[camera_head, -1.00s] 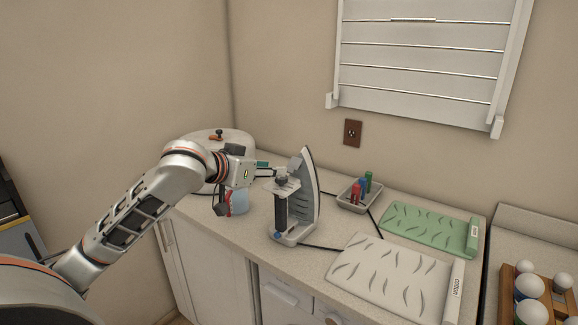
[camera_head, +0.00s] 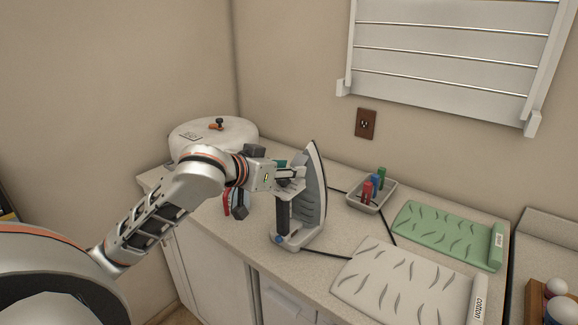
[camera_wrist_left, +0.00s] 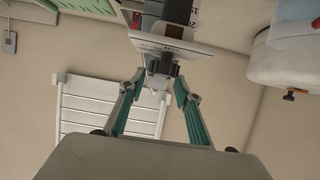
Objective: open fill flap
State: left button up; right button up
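The white and grey iron (camera_head: 315,200) stands upright on the counter, its pointed tip up and its dark handle (camera_head: 283,217) facing left. My left gripper (camera_head: 298,172) is at its upper part, by the nose end. In the left wrist view, the gripper (camera_wrist_left: 160,82) has its teal fingers spread apart. A dark ribbed knob (camera_wrist_left: 160,66) on the iron lies between and just beyond the fingertips. A small pale piece by the knob may be the fill flap, but I cannot tell whether it is open. Contact with the fingers is not clear. My right gripper is not in view.
A grey tray (camera_head: 388,197) with several coloured items, a green mat (camera_head: 445,235) and a white "cotton" mat (camera_head: 400,285) lie to the right. A round white appliance (camera_head: 235,130) stands behind my arm. A dark cord runs near the iron. A drying rack (camera_head: 440,60) hangs above.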

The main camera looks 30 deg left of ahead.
pick_arm(q)
grip_shut()
